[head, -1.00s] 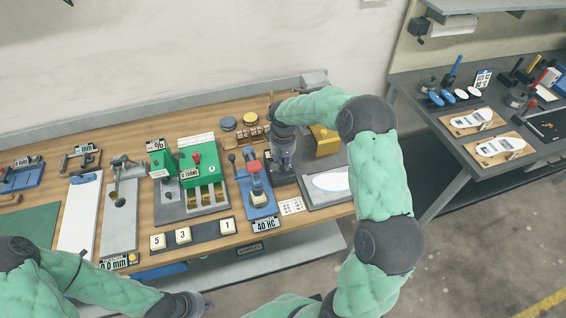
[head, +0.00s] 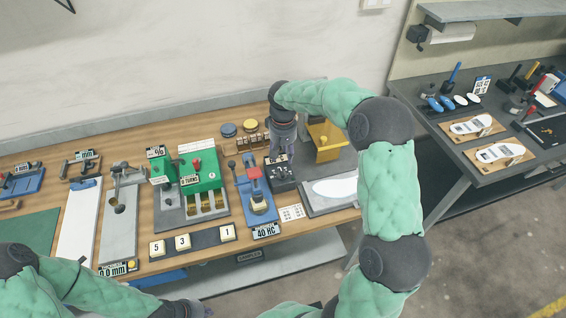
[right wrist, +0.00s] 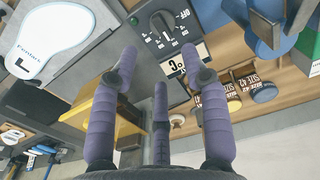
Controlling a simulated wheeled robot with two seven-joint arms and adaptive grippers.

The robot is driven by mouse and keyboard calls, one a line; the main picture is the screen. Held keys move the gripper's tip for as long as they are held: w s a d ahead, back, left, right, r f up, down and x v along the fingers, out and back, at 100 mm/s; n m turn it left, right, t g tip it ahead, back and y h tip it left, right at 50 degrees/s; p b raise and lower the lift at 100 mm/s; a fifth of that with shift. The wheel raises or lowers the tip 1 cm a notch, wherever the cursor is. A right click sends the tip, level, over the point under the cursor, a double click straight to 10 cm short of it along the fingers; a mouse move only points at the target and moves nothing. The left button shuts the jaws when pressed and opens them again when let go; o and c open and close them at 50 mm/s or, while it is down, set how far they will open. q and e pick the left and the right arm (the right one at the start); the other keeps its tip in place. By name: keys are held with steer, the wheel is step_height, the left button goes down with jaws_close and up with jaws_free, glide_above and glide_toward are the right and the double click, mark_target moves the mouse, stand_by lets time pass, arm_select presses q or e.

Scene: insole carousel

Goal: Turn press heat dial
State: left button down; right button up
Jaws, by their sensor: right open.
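The black control box of the press, with a dark round dial (right wrist: 161,22) on its face, shows at the top of the right wrist view. Printed marks surround the dial, and a small numeric display (right wrist: 175,64) is beside it. My right gripper (right wrist: 160,62) is open and empty, its purple-grey fingers spread and pointing at the box, apart from the dial. In the head view my right gripper (head: 281,157) hangs just above the control box (head: 281,180) and partly hides it. My left gripper (head: 192,309) is only partly in view at the bottom edge; its fingers are unclear.
The yellow press (head: 325,140) stands right of the box, near a white insole (head: 335,188). Left of the box is a blue fixture (head: 257,200) with a lever. Round pads (head: 228,130) and small labelled blocks lie behind. A green machine (head: 202,168) stands further left.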

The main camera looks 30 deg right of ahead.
step_height(320, 180, up, 3)
steer(key=shift+r, duration=0.2)
steer(key=shift+r, duration=0.1)
stand_by(0.4)
